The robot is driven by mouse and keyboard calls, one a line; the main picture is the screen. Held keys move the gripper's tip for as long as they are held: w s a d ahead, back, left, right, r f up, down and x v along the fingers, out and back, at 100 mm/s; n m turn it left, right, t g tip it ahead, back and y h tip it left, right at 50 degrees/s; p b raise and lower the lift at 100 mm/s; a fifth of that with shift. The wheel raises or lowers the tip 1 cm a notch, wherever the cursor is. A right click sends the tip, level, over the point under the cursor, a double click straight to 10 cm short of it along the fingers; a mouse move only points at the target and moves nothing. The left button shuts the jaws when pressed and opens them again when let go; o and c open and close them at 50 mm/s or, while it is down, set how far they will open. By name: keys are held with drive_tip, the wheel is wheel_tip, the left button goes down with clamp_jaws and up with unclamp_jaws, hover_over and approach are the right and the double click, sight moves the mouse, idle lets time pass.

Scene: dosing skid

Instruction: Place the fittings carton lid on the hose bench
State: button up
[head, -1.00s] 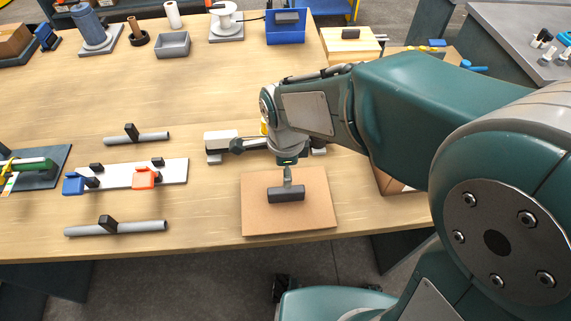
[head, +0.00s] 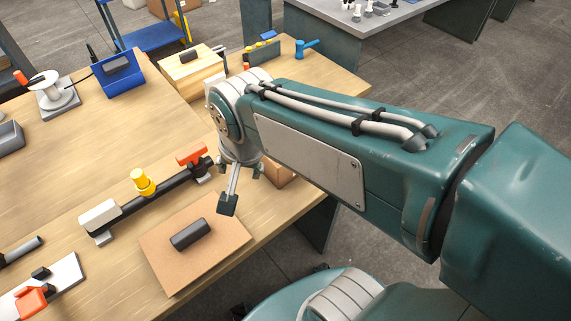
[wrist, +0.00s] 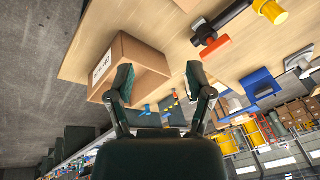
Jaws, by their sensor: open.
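The fittings carton lid (head: 212,256), a flat square brown panel with a black bar handle (head: 190,234), lies flat on the wooden hose bench (head: 110,180) near its front edge. My gripper (head: 240,188) is open and empty, above the bench to the right of the lid and apart from its handle. In the wrist view, my gripper (wrist: 160,78) shows both fingers spread with nothing between them. A brown carton (wrist: 142,55) with a white label stands beyond the left finger. In the head view, my wrist mostly hides this carton (head: 280,175).
A black bar assembly with a yellow knob (head: 143,182) and orange clamp (head: 191,153) lies behind the lid. Bare bench shows left of the bar.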

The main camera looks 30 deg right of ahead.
drive_tip(key=s+d+r+n+t, duration=0.2)
drive_tip(key=s+d+n, duration=0.3)
drive_tip(key=d+n, duration=0.1)
drive_tip(key=shift+s+d+r+h, duration=0.2)
drive_tip(key=shift+r+h, duration=0.1)
drive_tip(key=shift+h, duration=0.1)
